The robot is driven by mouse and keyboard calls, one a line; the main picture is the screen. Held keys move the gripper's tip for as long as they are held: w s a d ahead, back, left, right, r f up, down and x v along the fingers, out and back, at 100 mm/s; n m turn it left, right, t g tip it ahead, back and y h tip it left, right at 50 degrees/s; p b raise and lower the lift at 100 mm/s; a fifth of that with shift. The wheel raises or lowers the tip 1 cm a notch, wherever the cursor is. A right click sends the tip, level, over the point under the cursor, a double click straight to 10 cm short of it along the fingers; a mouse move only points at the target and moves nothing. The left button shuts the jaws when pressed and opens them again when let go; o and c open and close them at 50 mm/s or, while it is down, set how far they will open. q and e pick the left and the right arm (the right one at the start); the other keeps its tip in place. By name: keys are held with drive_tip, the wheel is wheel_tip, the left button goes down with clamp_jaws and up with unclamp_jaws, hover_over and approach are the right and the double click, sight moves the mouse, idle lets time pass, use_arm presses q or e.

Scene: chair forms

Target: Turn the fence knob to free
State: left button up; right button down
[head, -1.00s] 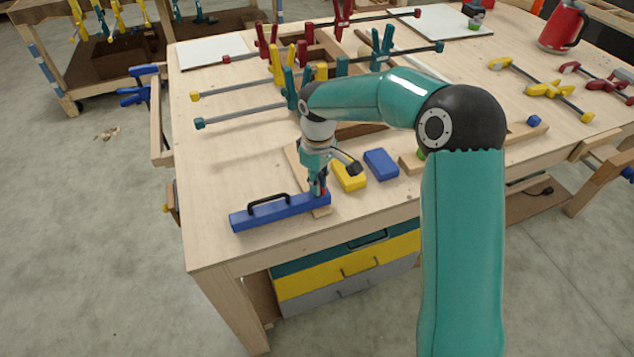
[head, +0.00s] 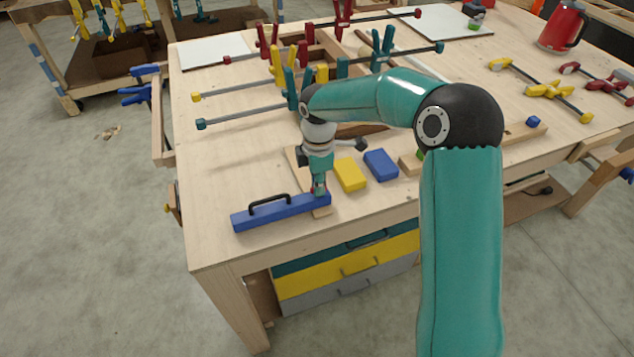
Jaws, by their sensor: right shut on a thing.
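The blue fence (head: 285,210) with a black handle (head: 269,203) lies along the front left of the workbench, its right end over a wooden strip (head: 322,212). My right gripper (head: 319,191) points down at the fence's right end. It is shut on the small red knob there, of which only a little red shows between and beside the fingers. I cannot read which way the knob is turned. My left gripper is not in view.
A yellow block (head: 349,174) and a blue block (head: 381,164) lie just right of my gripper. Several clamps and a wooden frame stand behind it. A red kettle (head: 562,25) stands at the far right.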

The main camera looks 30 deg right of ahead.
drive_tip(key=shift+r+n, duration=0.1)
drive_tip(key=shift+n, duration=0.6)
drive_tip(key=shift+d, duration=0.1)
drive_tip(key=c, duration=1.2)
unclamp_jaws()
wheel_tip(320, 180, up, 12)
